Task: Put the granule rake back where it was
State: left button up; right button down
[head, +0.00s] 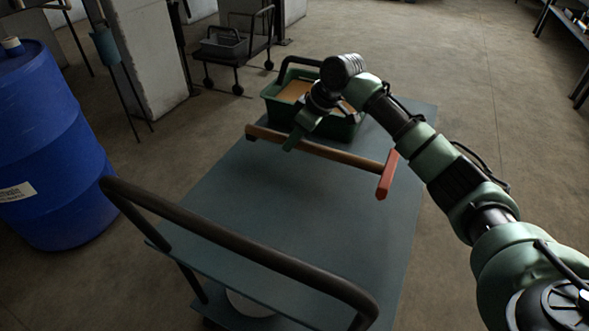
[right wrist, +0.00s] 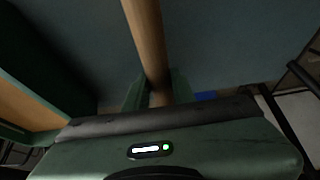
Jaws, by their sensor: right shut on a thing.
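The granule rake (head: 345,156) has a long wooden handle and a short orange-red head (head: 386,176) at its right end. It lies crosswise over the grey-blue cart top (head: 265,215), in front of the green tub (head: 345,128). I cannot tell whether it touches the cart top. My right gripper (head: 291,143) reaches down from above and is shut on the handle, nearer its left end. In the right wrist view the wooden handle (right wrist: 145,35) runs between the two green fingers (right wrist: 158,92). My left gripper is not in view.
The tub holds tan material and has a dark handle. A dark push bar (head: 235,243) crosses the cart's near end. A blue drum (head: 50,150) stands at the left. A small trolley (head: 235,48) stands behind, near concrete pillars. The cart top's near middle is clear.

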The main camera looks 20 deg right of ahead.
aim_at(311, 143)
notch_tip(311, 143, down, 5)
jog(key=shift+r+b, duration=0.15)
jog(key=shift+b, duration=0.2)
notch_tip(311, 143, down, 4)
jog(key=shift+f+b, duration=0.1)
jog(key=shift+b, duration=0.35)
jog(key=c, duration=1.2)
grip_release()
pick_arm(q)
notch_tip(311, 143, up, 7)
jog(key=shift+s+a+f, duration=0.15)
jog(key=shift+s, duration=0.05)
pick_arm(e)
jog(key=shift+o, duration=0.2)
jog(key=shift+s+d+r, duration=0.1)
jog(key=shift+d+r, duration=0.05)
jog(key=shift+r, duration=0.35)
pick_arm(q)
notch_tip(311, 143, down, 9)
jog(key=p, duration=0.2)
jog(key=shift+p, duration=0.3)
pick_arm(e)
jog(key=v, duration=1.1)
jog(key=shift+s, duration=0.1)
